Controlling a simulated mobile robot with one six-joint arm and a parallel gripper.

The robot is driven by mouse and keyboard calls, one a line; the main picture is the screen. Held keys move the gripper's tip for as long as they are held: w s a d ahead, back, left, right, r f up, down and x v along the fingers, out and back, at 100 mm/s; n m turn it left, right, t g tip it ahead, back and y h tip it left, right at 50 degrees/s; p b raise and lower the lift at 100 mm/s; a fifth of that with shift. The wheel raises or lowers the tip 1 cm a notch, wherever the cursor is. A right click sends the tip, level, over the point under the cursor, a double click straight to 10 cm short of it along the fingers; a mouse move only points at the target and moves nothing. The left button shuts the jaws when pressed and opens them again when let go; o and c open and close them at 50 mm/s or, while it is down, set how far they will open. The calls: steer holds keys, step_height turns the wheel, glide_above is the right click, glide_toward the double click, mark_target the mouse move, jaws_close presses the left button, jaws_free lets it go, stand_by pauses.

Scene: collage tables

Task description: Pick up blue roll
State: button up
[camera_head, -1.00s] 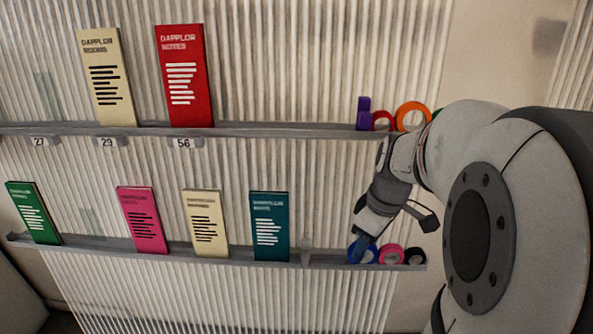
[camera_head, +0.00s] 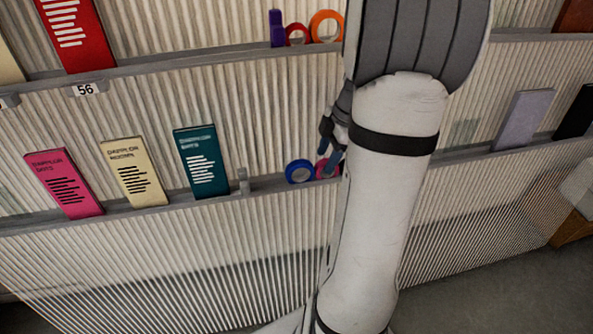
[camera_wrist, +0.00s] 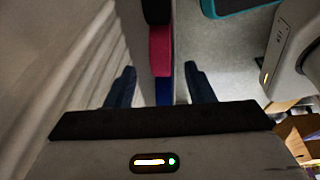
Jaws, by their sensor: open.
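The blue roll (camera_head: 299,172) stands on the lower shelf, to the left of a pink roll (camera_head: 322,169) partly hidden by my gripper. My gripper (camera_head: 334,160) is open in the head view, just right of the blue roll and in front of the pink one; my arm hides much of it. In the wrist view my gripper (camera_wrist: 161,80) has its two dark blue fingers apart. The blue roll (camera_wrist: 163,90) shows edge-on in the gap between them, with the pink roll (camera_wrist: 160,50) beyond it. I cannot tell how deep the blue roll sits between the fingers.
A black roll (camera_wrist: 157,10) lies past the pink one in the wrist view. A small bracket and a teal booklet (camera_head: 202,161) stand left of the blue roll. An upper shelf (camera_head: 200,63) holds purple, red and orange rolls (camera_head: 327,26). The ribbed wall is close behind.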

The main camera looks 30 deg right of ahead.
mark_target(300, 161)
steer(key=a, duration=0.1)
steer(key=w+a, duration=0.1)
steer(key=a, duration=0.1)
steer(key=shift+a, duration=0.25)
steer(key=a, duration=0.1)
steer(key=a+p, duration=0.1)
steer(key=shift+w+a+r, duration=0.1)
steer(key=shift+w+a, duration=0.2)
steer(key=shift+w, duration=0.05)
steer(key=shift+x, duration=1.2)
steer(key=shift+a+f, duration=0.25)
steer(key=shift+f, duration=0.15)
steer(key=c, duration=1)
steer(key=shift+r, duration=0.1)
jaws_close()
steer(key=shift+w+d, duration=0.1)
